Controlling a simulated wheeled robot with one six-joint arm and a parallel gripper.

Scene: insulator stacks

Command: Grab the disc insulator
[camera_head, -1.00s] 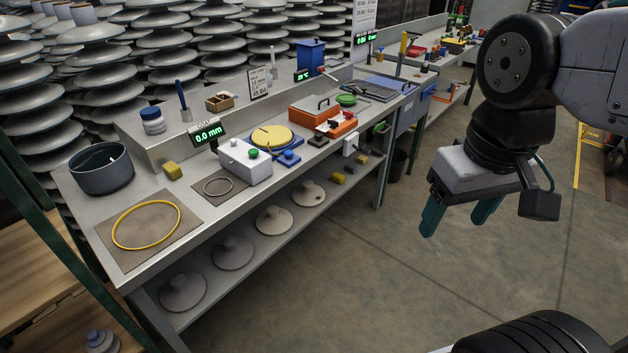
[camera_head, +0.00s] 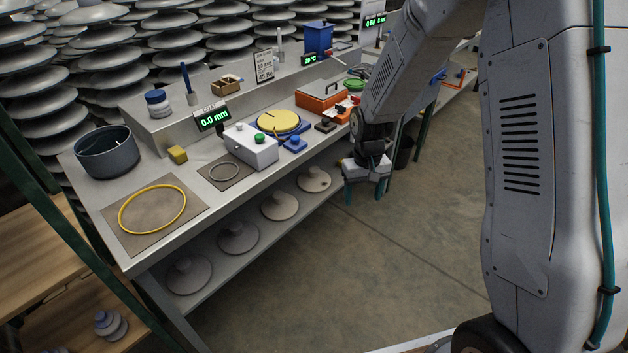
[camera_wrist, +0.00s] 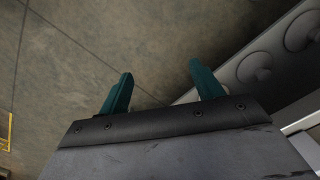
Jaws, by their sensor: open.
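Several grey disc insulators lie on the lower shelf of the workbench in the head view: one at the near end (camera_head: 190,276), one behind it (camera_head: 238,238), one further along (camera_head: 280,206) and one at the far end (camera_head: 314,180). My gripper (camera_head: 364,194) is open and empty, pointing down over the floor, just right of the far-end disc and apart from it. In the wrist view, the teal fingers of my gripper (camera_wrist: 158,88) are spread over bare floor. Two shelf discs (camera_wrist: 256,68) (camera_wrist: 302,32) show at its upper right.
The workbench top (camera_head: 150,262) carries a dark pot (camera_head: 106,154), a yellow ring (camera_head: 152,210) and a white box (camera_head: 250,148). Tall insulator stacks (camera_head: 180,50) stand behind. A wooden shelf rack (camera_head: 50,280) is at left. The floor (camera_head: 330,290) before the bench is clear.

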